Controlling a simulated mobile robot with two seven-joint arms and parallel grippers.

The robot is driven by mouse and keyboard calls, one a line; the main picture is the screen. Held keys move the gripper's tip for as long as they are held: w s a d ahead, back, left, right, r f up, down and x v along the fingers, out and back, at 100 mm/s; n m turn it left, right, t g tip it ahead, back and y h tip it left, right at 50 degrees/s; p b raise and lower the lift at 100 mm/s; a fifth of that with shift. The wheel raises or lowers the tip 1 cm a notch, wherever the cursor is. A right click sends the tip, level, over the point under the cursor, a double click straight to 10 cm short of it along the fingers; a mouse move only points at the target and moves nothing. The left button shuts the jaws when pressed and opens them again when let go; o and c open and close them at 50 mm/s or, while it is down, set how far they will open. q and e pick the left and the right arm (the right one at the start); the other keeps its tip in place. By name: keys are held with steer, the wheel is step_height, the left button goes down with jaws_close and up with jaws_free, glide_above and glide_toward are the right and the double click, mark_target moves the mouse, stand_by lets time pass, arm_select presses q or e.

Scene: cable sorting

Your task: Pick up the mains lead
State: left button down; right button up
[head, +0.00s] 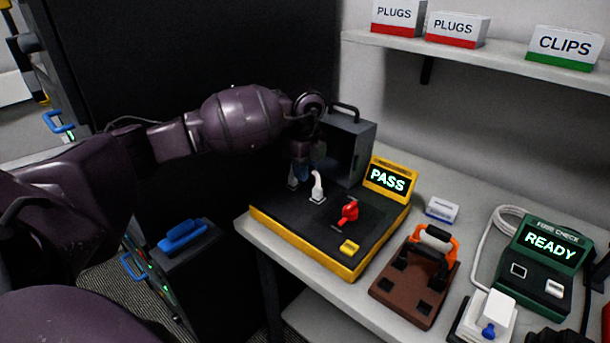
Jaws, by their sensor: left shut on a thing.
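My left gripper (301,178) points down over the far left part of the yellow-edged tester (270,222), whose screen reads PASS. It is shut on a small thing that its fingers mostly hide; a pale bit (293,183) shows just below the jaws. I cannot tell whether this is the mains lead. A white upright piece (317,187) stands on the tester beside the gripper, to its right.
A red lever (347,213) stands on the tester. A grey box (352,148) stands behind it. A brown block (399,299) with an orange and black tool (437,243) and a white block with a blue knob (489,330) fill the front right. Labelled boxes (456,30) line the shelf.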

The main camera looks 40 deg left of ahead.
arm_select(q)
step_height(320, 180, up, 23)
steer(key=p, duration=0.4)
stand_by(0.6)
steer(key=shift+f, duration=0.1)
